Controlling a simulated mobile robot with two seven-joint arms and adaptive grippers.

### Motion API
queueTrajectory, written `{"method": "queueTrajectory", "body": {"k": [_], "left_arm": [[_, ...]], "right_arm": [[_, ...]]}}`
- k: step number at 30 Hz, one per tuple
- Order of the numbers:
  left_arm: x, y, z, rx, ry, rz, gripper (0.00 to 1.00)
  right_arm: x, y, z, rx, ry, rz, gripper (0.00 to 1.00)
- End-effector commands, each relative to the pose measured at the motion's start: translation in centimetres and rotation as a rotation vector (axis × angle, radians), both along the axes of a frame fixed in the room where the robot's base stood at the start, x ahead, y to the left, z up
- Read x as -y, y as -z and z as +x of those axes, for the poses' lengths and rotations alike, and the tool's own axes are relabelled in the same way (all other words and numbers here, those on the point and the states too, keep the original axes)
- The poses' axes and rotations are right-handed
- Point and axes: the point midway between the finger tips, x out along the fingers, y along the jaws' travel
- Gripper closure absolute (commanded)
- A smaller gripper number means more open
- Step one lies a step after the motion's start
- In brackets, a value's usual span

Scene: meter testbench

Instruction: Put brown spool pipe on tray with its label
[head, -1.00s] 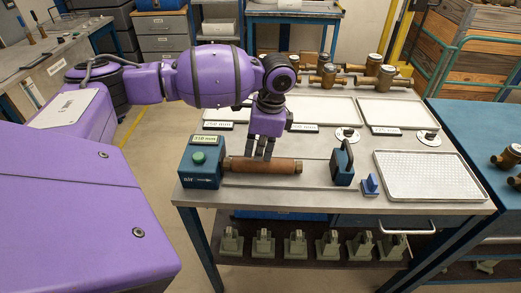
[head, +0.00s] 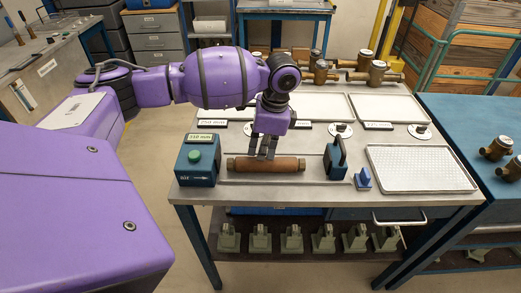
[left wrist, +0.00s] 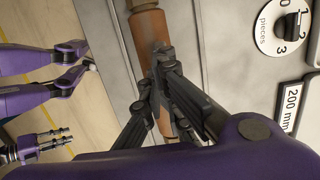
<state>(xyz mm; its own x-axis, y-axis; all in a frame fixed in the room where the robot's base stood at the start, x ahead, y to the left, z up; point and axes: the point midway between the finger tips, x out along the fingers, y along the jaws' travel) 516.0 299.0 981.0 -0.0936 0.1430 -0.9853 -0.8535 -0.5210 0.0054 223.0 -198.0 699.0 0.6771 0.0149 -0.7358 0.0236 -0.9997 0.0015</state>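The brown spool pipe (head: 284,164) lies level over the front of the grey bench, between the blue box (head: 198,170) with a green button and the dark blue clamp block (head: 335,160). A gap shows between pipe and box. My left gripper (head: 267,154) is shut around the pipe's middle. In the left wrist view its dark fingers (left wrist: 168,95) close on the pipe (left wrist: 150,35). White trays (head: 390,108) stand behind, with small labels in front; one label (left wrist: 292,108) reads 200 mm. The box's display (head: 200,137) is hard to read. My right gripper (left wrist: 58,140) shows at the wrist view's left.
A ribbed white tray (head: 420,168) lies front right, beside a small blue block (head: 362,179). Round counter dials (head: 340,131) stand near the labels. Brass meters (head: 365,72) line the back. More sit on the blue table (head: 450,130) at right.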

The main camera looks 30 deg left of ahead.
Motion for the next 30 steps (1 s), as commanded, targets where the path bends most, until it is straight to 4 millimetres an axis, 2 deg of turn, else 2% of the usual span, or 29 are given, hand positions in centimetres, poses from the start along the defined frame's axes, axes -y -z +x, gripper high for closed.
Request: {"method": "queueTrajectory", "body": {"k": [3,12,14,16,21,26,30], "left_arm": [[0.0,-0.9,-0.1,0.001,0.000,-0.001,1.00],[-0.1,-1.0,0.0,0.003,-0.001,0.002,1.00],[0.0,-1.4,-0.6,-0.002,0.002,-0.001,1.00],[1.1,-1.0,0.1,-0.004,0.006,-0.005,1.00],[4.3,-0.3,1.9,-0.016,0.006,-0.004,1.00],[7.2,-0.5,3.8,-0.012,0.004,-0.003,1.00],[9.0,-0.6,4.9,-0.011,0.001,-0.002,1.00]], "right_arm": [[0.0,-1.3,1.0,0.025,0.000,-0.001,0.72],[0.1,-1.4,1.1,0.025,-0.009,-0.003,0.72],[0.0,-2.2,1.7,0.038,-0.013,-0.001,0.72],[0.0,-0.8,0.1,0.000,-0.016,-0.001,0.72],[0.2,0.6,-1.3,-0.029,-0.014,-0.006,0.72],[0.4,1.3,-1.8,-0.040,-0.010,-0.010,0.72],[0.3,1.4,-1.4,-0.030,-0.004,-0.008,0.72]]}}
